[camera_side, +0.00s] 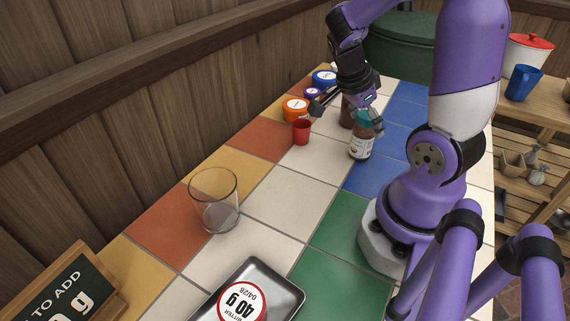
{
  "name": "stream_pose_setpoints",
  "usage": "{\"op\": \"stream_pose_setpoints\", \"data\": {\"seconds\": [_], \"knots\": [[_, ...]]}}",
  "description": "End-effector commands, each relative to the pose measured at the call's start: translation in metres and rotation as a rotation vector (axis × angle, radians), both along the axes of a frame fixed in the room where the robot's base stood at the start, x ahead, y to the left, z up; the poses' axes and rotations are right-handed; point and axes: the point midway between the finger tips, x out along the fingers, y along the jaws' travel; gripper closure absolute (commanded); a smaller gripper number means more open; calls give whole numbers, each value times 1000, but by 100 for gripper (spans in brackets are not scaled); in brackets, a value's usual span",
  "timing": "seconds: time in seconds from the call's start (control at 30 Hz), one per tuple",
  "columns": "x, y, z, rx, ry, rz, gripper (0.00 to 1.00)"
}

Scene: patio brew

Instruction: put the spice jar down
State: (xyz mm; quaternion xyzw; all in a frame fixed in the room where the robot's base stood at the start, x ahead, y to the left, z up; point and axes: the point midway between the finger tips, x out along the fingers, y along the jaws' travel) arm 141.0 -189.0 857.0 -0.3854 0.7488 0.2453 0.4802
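A brown jar with a pale label (361,147) stands upright on the tiled table just below my gripper (345,112). A second brown jar or bottle (347,116) shows behind it, partly hidden by my gripper; I cannot tell which of the two is the spice jar. My gripper's fingers are spread wide, one to the left of the rear brown item and one above the labelled jar. The labelled jar's top is partly hidden by the right finger and a teal part there. I see nothing clamped between the fingers.
A small red cup (301,131) and an orange-rimmed tub (295,108) stand left of my gripper, with a blue tub (324,79) behind. Tiles between are clear.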

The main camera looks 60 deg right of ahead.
Motion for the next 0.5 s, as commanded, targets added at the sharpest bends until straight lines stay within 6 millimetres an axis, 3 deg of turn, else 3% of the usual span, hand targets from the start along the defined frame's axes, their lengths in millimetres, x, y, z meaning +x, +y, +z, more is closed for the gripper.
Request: {"op": "stream_pose_setpoints", "data": {"seconds": [0.3,0.5], "knots": [[0,0,3,0,-1,0,12],[9,11,33,-2,-7,4,12]]}}
